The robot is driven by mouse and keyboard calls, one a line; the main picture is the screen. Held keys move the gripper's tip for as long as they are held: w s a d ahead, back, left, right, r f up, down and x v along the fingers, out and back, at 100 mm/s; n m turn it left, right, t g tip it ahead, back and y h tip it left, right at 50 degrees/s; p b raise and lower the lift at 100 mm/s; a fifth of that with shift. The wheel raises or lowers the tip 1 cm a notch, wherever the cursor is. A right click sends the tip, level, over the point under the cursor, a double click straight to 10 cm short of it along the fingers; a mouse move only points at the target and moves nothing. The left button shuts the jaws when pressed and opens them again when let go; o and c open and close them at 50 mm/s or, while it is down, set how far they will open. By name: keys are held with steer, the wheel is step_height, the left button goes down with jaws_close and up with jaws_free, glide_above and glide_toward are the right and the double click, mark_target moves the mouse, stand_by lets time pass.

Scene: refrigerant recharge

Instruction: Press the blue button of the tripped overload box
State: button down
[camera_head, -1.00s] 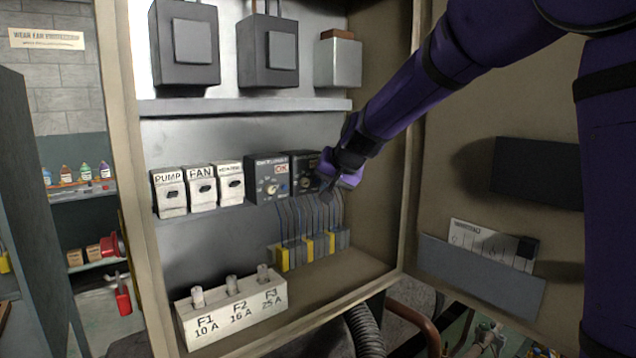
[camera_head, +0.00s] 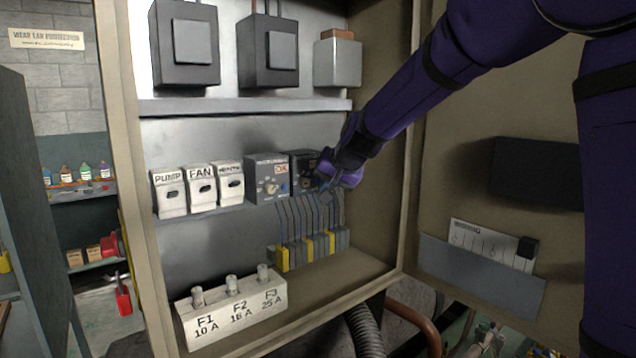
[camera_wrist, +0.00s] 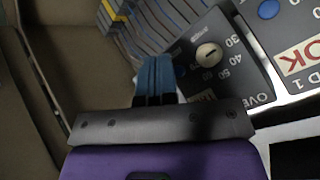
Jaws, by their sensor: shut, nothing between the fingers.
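Two dark overload boxes sit side by side in the open cabinet. The left overload box (camera_head: 262,173) carries a red "OK" flag. In the wrist view, that box (camera_wrist: 292,22) shows its blue button (camera_wrist: 268,9) at the top right. The right overload box (camera_head: 300,161) is partly hidden by my gripper (camera_head: 322,184); its flag cannot be read. In the wrist view, the right box (camera_wrist: 228,72) shows a dial with numbers. My gripper (camera_wrist: 154,62) is shut and empty, with its blue fingertips close beside this box's lower end. I cannot tell whether they touch it.
Blue wires run below the boxes to a terminal strip (camera_head: 309,246). White PUMP (camera_head: 170,193) and FAN (camera_head: 201,187) switches stand to the left. A fuse block (camera_head: 230,309) sits at the cabinet's front. The open cabinet door (camera_head: 470,190) is on the right.

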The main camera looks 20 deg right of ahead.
steer(key=shift+w, duration=0.1)
stand_by(0.3)
steer(key=shift+w+a, duration=0.15)
steer(key=shift+w, duration=0.15)
steer(key=shift+w+a, duration=0.15)
steer(key=shift+w, duration=0.15)
stand_by(0.7)
steer(key=shift+s, duration=0.15)
steer(key=shift+s+d, duration=0.3)
steer(key=shift+s, duration=0.25)
steer(key=shift+s+d, duration=0.3)
steer(key=shift+s, duration=0.5)
steer(key=shift+s+d, duration=0.35)
steer(key=shift+s, duration=0.4)
steer(key=shift+s+d, duration=0.3)
steer(key=shift+s, duration=0.5)
steer(key=shift+s, duration=0.1)
